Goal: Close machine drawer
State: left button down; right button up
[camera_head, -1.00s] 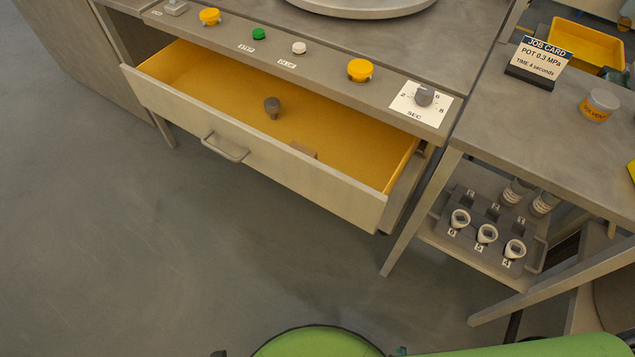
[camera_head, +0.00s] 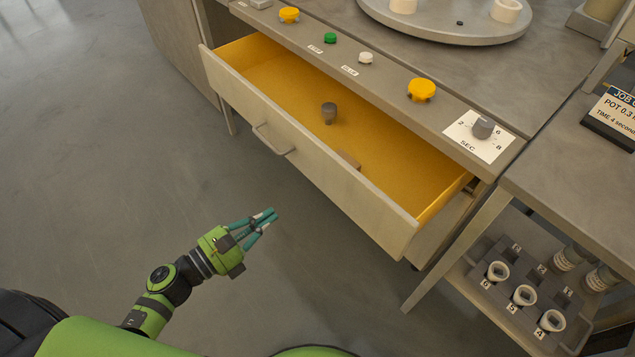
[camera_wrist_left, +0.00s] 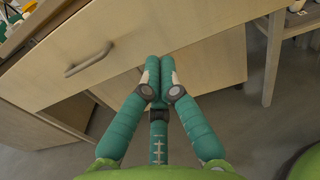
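The machine drawer (camera_head: 335,180) stands pulled out from under the bench, its yellow inside showing. A bar handle (camera_head: 272,142) is on its pale front, and the handle also shows in the left wrist view (camera_wrist_left: 90,60). A dark grey peg-like thing (camera_head: 328,112) and a brownish piece (camera_head: 348,160), partly hidden by the front wall, lie inside. My left gripper (camera_head: 268,219) is in front of the drawer and below the handle, apart from it and empty. In the left wrist view its fingertips (camera_wrist_left: 160,66) are together, pointing toward the drawer front. My right gripper is out of view.
The bench edge above the drawer carries yellow (camera_head: 421,90), green and white buttons and a timer dial (camera_head: 483,128). A side table with a job card (camera_head: 612,112) stands at the right, with a rack of numbered cups (camera_head: 524,295) on its lower shelf. The floor in front is clear.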

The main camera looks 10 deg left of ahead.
aim_at(328, 176)
pick_arm(q)
jog(key=p+x, duration=0.2)
jog(key=x, duration=1)
jog(key=shift+w+d+r, duration=0.2)
jog(key=shift+w+d, duration=0.05)
jog(key=shift+w, duration=0.05)
jog(key=shift+w+d, duration=0.35)
jog(key=shift+w, duration=0.1)
jog(key=shift+f, duration=0.1)
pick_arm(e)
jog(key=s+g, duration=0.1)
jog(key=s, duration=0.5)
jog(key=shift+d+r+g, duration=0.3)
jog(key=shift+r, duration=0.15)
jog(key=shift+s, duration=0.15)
pick_arm(q)
jog(key=shift+w+d, duration=0.1)
jog(key=shift+w, duration=0.05)
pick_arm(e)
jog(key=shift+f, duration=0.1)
